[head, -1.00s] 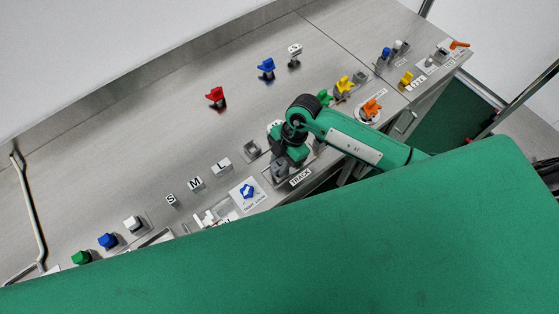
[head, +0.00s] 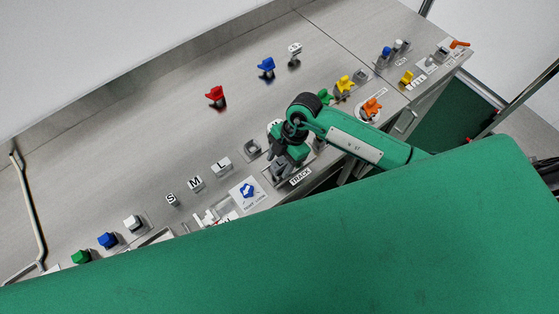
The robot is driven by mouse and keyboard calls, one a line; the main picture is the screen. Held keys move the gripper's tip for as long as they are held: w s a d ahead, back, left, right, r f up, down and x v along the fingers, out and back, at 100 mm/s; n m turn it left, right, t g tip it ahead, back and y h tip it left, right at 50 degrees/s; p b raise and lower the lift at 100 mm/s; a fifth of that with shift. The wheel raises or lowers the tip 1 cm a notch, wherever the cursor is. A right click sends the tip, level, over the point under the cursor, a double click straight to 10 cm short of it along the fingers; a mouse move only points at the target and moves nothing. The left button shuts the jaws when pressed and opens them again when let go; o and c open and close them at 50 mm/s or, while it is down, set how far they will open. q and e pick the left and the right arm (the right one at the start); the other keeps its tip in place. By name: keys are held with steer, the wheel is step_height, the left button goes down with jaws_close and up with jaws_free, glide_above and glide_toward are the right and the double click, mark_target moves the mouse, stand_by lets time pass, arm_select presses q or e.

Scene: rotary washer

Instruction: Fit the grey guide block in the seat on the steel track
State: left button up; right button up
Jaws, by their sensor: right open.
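My right gripper (head: 285,172) is over the plate marked TRACK (head: 300,177), pointing down at the steel track. Its jaws are open, and my green wrist hides most of the space around the fingertips. A grey block (head: 253,147) sits on a small plate just left of and behind the gripper; I cannot tell whether it is the guide block or a seat. Whatever lies between or under the jaws is hidden. My left gripper does not show.
Blocks marked S (head: 171,199), M (head: 195,183) and L (head: 221,166) stand in a row to the left. Red (head: 216,95) and blue (head: 266,66) knobs stand behind. Yellow (head: 344,83) and orange (head: 370,106) knobs are close to my right arm. The bench's back left is bare.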

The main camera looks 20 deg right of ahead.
steer(key=b+v, duration=0.3)
steer(key=v, duration=1)
steer(key=shift+r, duration=0.25)
